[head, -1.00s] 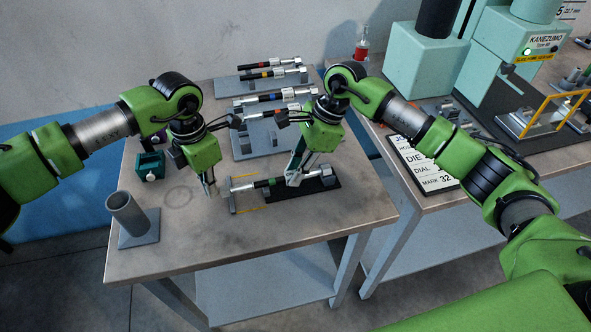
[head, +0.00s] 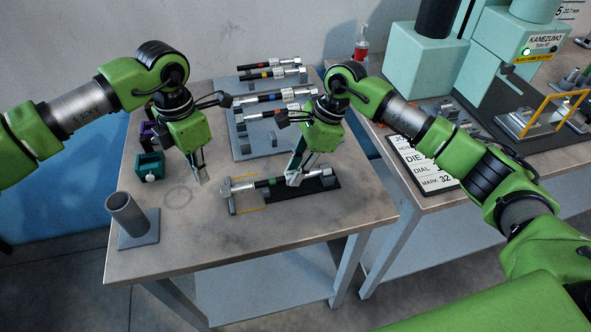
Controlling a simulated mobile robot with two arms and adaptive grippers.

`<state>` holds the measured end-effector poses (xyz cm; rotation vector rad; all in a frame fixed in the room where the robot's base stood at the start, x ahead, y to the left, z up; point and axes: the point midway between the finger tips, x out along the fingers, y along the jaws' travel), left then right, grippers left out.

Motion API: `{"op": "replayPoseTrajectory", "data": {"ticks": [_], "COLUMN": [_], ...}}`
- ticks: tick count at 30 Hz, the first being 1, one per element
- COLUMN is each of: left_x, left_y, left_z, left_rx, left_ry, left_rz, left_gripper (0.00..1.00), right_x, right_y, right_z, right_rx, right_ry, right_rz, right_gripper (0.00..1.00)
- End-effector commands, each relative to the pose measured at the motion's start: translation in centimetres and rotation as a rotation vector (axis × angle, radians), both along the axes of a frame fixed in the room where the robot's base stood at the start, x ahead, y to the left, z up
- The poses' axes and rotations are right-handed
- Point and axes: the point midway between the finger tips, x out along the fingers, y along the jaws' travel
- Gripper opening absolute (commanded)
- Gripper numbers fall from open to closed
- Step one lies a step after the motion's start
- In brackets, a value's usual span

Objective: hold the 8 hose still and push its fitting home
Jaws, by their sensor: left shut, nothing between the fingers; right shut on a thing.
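A black hose (head: 262,184) with a green band lies on a dark mat at the front of the near table. A silver fitting (head: 241,187) is at its left end, beside a small grey upright plate (head: 230,203); how deep the hose sits in it is too small to tell. My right gripper (head: 293,179) is shut on the hose, right of the green band. My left gripper (head: 201,180) is shut and empty, just left of the fitting and apart from it. A silver end piece (head: 327,177) shows at the hose's right end. I cannot read an 8 on the hose.
Racks with several banded hoses (head: 262,98) stand behind. A grey tube holder (head: 128,215) stands at front left, with a dark green box (head: 150,167) behind it. A light green press (head: 430,65) and a printed card (head: 420,160) are on the right table. The near table's front is clear.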

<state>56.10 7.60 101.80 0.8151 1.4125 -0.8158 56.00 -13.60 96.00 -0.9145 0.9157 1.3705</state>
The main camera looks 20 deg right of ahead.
Motion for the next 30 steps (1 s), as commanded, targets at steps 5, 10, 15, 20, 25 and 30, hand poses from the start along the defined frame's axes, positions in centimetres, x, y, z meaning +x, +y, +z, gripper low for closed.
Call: {"op": "replayPoseTrajectory", "data": {"ticks": [5,10,15,20,25,30], "left_x": [0.0,0.0,0.0,0.0,0.0,0.0], "left_y": [0.0,0.0,0.0,0.0,0.0,0.0], "left_z": [0.0,0.0,0.0,0.0,0.0,0.0], "left_rx": [0.0,0.0,0.0,0.0,0.0,0.0], "left_ry": [0.0,0.0,0.0,0.0,0.0,0.0], "left_rz": [0.0,0.0,0.0,0.0,0.0,0.0], "left_gripper": [0.0,0.0,0.0,0.0,0.0,0.0], "right_x": [0.0,0.0,0.1,0.1,0.2,0.1], "right_y": [0.0,0.0,-0.2,-1.2,-2.7,-3.8], "right_z": [0.0,0.0,0.5,2.8,6.3,9.2], "right_rx": [0.0,0.0,0.0,-0.001,-0.001,0.0], "right_ry": [-0.001,-0.001,-0.002,-0.005,-0.005,-0.004], "right_rz": [-0.001,0.0,-0.001,-0.002,-0.003,-0.002], "right_gripper": [0.38,0.38,0.38,0.38,0.38,0.38]}}
